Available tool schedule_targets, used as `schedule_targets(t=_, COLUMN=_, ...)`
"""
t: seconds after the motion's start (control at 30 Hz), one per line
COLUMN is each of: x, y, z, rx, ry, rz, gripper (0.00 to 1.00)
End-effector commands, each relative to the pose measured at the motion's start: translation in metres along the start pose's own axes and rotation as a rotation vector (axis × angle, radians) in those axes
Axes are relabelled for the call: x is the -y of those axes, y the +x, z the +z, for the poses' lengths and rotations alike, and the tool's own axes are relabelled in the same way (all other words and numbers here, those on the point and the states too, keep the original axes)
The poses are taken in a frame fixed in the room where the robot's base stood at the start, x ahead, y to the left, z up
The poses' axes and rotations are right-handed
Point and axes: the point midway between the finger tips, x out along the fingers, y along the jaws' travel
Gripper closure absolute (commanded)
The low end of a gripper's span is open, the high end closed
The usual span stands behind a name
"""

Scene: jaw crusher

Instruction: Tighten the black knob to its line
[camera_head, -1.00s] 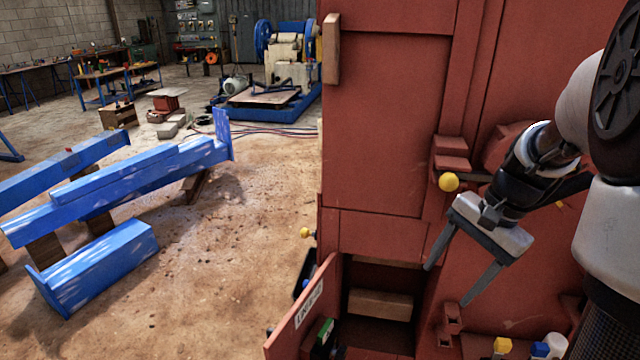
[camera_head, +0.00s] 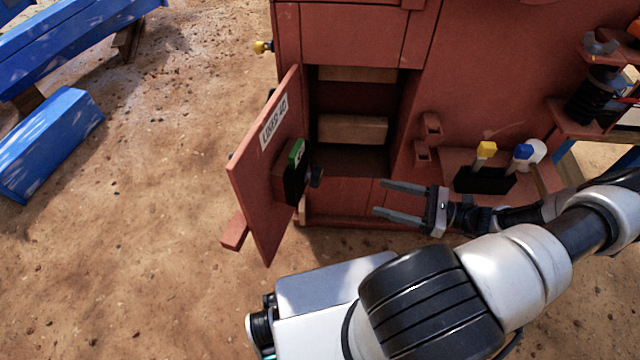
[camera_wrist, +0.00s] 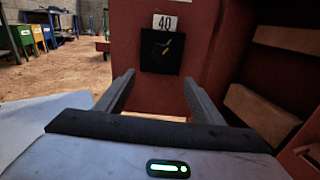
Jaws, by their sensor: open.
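The knob's own outline is hard to make out there, and I cannot tell how the mark stands to any line. My gripper (camera_head: 380,197) is open and empty, pointing left at the door, to the right of the knob and apart from it. Its fingers also show in the wrist view (camera_wrist: 157,78), below the black square.
The red door (camera_head: 262,190) carries a "LINER 40" label. Behind it is an open compartment with wooden blocks (camera_head: 352,129). To the right, a black holder (camera_head: 485,181) has yellow-topped and blue-topped items. Blue beams (camera_head: 50,145) lie left; bare ground lies in front.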

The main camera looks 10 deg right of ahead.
Motion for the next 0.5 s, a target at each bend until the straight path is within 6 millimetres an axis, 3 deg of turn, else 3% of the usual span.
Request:
schedule_targets(t=0.27, x=0.001, y=0.025, z=-0.002, rx=0.023, ry=0.007, rz=-0.015, gripper=0.38)
schedule_targets(t=0.5, x=0.001, y=0.077, z=-0.002, rx=0.023, ry=0.007, rz=-0.013, gripper=0.38)
